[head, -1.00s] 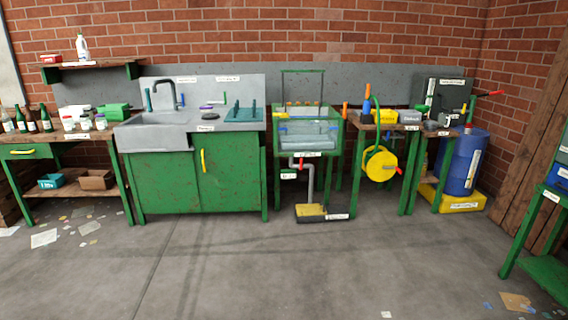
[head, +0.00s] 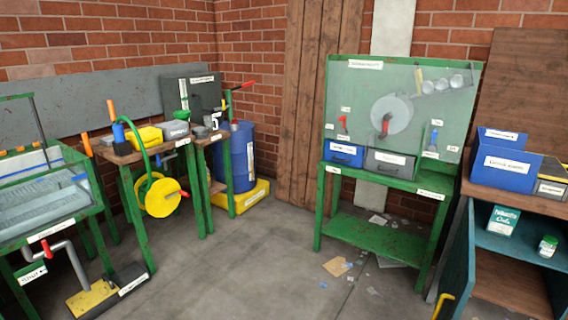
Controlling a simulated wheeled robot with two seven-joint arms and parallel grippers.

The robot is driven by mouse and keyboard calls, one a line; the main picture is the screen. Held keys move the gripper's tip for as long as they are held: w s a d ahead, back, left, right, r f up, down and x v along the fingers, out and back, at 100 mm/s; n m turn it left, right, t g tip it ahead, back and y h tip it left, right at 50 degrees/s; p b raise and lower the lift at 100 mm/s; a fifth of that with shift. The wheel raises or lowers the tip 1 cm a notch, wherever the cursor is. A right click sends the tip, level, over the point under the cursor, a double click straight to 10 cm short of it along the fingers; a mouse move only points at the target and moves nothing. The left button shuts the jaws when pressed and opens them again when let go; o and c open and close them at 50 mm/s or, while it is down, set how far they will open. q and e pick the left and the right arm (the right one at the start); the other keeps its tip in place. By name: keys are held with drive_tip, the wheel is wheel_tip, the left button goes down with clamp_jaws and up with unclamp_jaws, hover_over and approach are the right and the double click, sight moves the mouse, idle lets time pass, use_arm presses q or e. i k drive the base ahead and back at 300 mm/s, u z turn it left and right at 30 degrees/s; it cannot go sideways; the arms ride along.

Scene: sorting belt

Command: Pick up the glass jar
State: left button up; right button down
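A small jar (head: 548,246) with a green lid and a pale label stands upright on the inner shelf of the open cabinet at the right edge of the head view. It looks like a glass jar, though it is too small to be sure of the material. A teal and white box (head: 503,221) stands to its left on the same shelf. Neither of my grippers is in view.
The cabinet's teal door (head: 457,258) stands open on its left side. Blue bins (head: 506,160) sit on top. A green workbench (head: 375,235) with a clear panel stands left of the cabinet. The grey floor (head: 245,270) in the middle is mostly clear.

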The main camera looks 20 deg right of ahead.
sight(546, 250)
drive_tip(key=z, duration=1.2)
drive_tip(key=i, duration=1.4)
drive_tip(key=z, duration=1)
drive_tip(key=i, duration=0.35)
